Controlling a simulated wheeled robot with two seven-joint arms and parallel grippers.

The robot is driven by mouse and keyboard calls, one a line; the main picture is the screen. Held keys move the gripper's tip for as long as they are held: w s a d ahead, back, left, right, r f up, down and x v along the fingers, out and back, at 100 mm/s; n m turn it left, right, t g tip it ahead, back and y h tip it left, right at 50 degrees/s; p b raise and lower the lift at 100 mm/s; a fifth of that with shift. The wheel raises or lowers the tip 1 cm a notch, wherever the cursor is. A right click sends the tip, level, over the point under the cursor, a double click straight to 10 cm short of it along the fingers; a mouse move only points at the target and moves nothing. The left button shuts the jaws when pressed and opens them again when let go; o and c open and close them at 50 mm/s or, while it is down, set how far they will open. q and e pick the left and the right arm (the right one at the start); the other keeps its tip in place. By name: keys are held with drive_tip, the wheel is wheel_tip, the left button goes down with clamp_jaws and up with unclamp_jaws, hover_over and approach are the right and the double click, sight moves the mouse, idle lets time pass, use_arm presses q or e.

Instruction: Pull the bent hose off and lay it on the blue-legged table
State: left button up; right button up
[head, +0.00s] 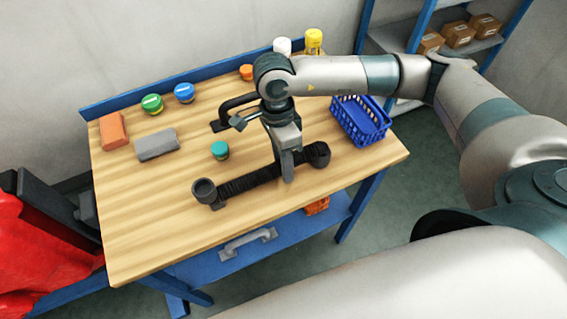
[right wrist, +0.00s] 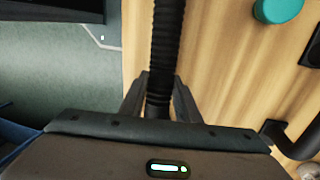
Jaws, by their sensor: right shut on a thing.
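The bent hose (head: 247,183) is black and ribbed, with a wide cuff at each end. It lies across the front part of the blue-legged table (head: 135,225), on the wooden top or just above it; I cannot tell which. My right gripper (head: 287,172) comes down from above and is shut on the hose nearer its right end. In the right wrist view the hose (right wrist: 167,45) runs up from between the fingers of my right gripper (right wrist: 158,95). My left gripper is not in view.
On the table are an orange block (head: 113,131), a grey block (head: 157,145), several lidded jars, a black bent handle-like piece (head: 232,104) and a blue basket (head: 361,122). The left front of the tabletop is clear. A red item (head: 40,260) stands at left.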

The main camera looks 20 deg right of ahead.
idle(0.3)
drive_tip(key=o, duration=1.8)
drive_tip(key=shift+r, duration=0.2)
drive_tip(key=shift+w+r+p, duration=0.25)
drive_tip(key=shift+r, duration=0.8)
drive_tip(key=shift+w+r+p, duration=0.2)
drive_tip(key=shift+r, duration=0.8)
drive_tip(key=shift+r+p, duration=0.8)
drive_tip(key=shift+r, duration=1.7)
